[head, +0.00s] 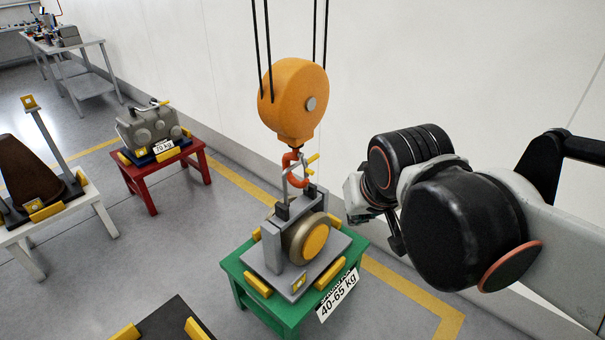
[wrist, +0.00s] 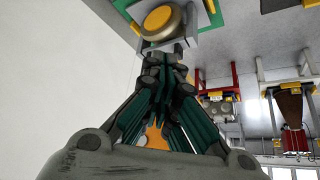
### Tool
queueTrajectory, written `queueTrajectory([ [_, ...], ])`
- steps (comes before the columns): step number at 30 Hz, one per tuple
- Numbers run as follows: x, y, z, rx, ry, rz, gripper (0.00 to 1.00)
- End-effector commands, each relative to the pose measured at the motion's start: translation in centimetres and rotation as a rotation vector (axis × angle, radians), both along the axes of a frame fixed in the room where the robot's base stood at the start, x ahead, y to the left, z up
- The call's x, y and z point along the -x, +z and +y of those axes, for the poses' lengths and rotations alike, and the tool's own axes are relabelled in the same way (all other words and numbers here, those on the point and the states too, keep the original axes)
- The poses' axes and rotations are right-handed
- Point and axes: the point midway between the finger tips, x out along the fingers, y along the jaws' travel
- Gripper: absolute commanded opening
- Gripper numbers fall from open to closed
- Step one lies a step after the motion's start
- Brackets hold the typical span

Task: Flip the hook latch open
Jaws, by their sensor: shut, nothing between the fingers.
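The red-orange hook (head: 294,170) hangs under the orange hook block (head: 294,100) and passes through a grey lifting bail above the load. A yellow latch lever (head: 312,160) sticks out to the right of the hook. In the wrist view my gripper (wrist: 165,62) is shut and empty, its fingers pointing toward the load. The orange hook block (wrist: 155,135) shows between the finger links; the hook and latch are hidden there. In the head view my wrist is right of the hook, apart from it, and my fingertips are not clear.
The load with a yellow-capped drum (head: 315,242) stands on a green table (head: 235,267) marked 40-65 kg. A red table (head: 203,150) with a grey casing (head: 148,128) and a white table (head: 105,212) are to the left. The wall is close behind. Cables (head: 268,45) rise from the block.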

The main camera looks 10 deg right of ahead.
Motion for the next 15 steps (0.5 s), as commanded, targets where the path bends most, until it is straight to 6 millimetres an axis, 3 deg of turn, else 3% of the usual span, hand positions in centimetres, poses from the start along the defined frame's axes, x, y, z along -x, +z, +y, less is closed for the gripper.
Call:
queueTrajectory([
  [1, -1.8, 0.6, 0.1, 0.0, -0.026, 0.011, 0.0],
  [6, -7.2, 1.5, 0.3, 0.002, -0.136, 0.041, 0.0],
  [15, -17.4, 0.7, 1.7, 0.017, -0.343, 0.057, 0.0],
])
